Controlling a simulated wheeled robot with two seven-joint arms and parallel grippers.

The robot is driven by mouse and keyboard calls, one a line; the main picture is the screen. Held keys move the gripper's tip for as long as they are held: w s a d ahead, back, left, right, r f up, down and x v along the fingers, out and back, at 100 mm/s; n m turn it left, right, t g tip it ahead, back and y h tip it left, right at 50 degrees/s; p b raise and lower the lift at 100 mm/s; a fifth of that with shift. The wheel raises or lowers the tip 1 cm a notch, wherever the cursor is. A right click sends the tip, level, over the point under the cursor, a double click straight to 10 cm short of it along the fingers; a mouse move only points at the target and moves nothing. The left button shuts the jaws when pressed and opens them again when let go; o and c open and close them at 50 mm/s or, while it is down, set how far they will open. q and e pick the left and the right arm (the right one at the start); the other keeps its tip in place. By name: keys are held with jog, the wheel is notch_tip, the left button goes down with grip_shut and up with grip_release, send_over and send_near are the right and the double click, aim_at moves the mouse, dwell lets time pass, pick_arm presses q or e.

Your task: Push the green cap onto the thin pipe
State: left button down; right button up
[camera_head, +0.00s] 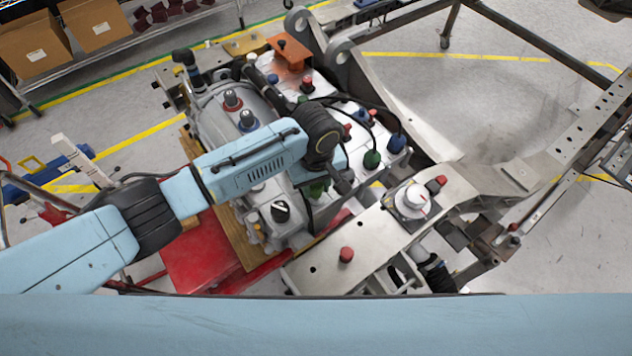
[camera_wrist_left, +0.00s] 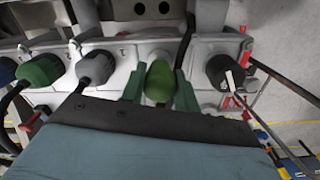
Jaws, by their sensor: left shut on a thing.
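The green cap (camera_wrist_left: 160,82) is between the two green fingers of my left gripper (camera_wrist_left: 160,92) in the left wrist view. The gripper is shut on it. The cap is at the front of a pale metal housing, and the thin pipe cannot be made out; I cannot tell how far the cap sits on it. In the head view my left gripper (camera_head: 315,190) is low over the housing, mostly hidden by my wrist, with only a little green showing. My right gripper is not in view.
Another green cap (camera_wrist_left: 40,70) and a grey cap (camera_wrist_left: 96,67) stand left of the gripper, a black cap (camera_wrist_left: 225,71) right. In the head view, black cables (camera_head: 365,103) cross the housing. A steel chassis plate (camera_head: 330,262) with a red knob (camera_head: 346,254) lies in front.

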pick_arm(q)
jog(key=shift+f, duration=0.4)
jog(key=shift+f, duration=0.5)
jog(key=c, duration=1)
grip_release()
jog(key=shift+o, duration=0.2)
notch_tip(320, 180, up, 4)
jog(key=p, duration=0.4)
jog(key=shift+r+p, duration=0.1)
jog(key=shift+p, duration=0.25)
jog(key=shift+r+p, duration=0.6)
jog(key=shift+r, duration=0.4)
jog(key=shift+f, duration=0.1)
